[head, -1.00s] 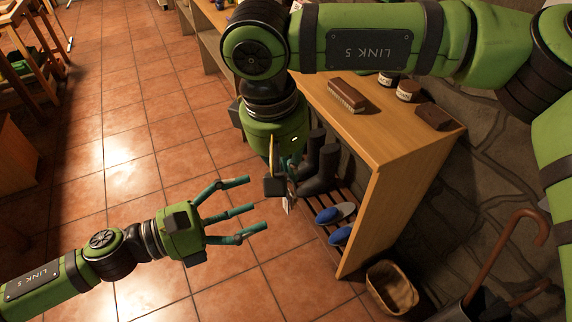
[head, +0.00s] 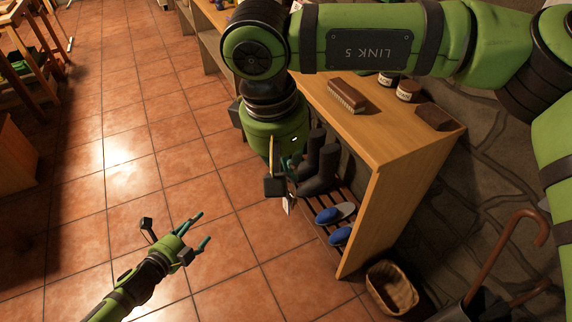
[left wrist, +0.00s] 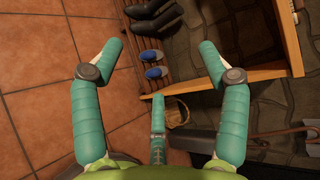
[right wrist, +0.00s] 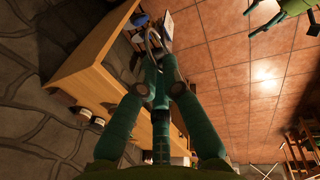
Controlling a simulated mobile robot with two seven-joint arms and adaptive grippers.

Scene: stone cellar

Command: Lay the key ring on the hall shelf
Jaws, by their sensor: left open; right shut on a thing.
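The hall shelf (head: 395,138) is a wooden unit at the right of the head view, its top partly covered by my right arm. My right gripper (head: 284,178) hangs beside the shelf's front edge, over the floor side, mostly hidden by its own wrist. In the right wrist view its fingers (right wrist: 158,82) are shut on the key ring (right wrist: 153,42), a metal loop with a pale tag. Only the white tag (head: 288,206) shows clearly in the head view. My left gripper (head: 196,232) is open and empty above the tiles, left of the shelf; its spread fingers (left wrist: 160,60) show in the left wrist view.
On the shelf top lie a brush (head: 347,95), jars (head: 407,90) and a dark brown block (head: 434,117). Below are black boots (head: 318,165) and blue shoes (head: 335,214) on slats. A wicker basket (head: 392,288) and a stand with canes (head: 510,250) are at lower right. The tiled floor is open.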

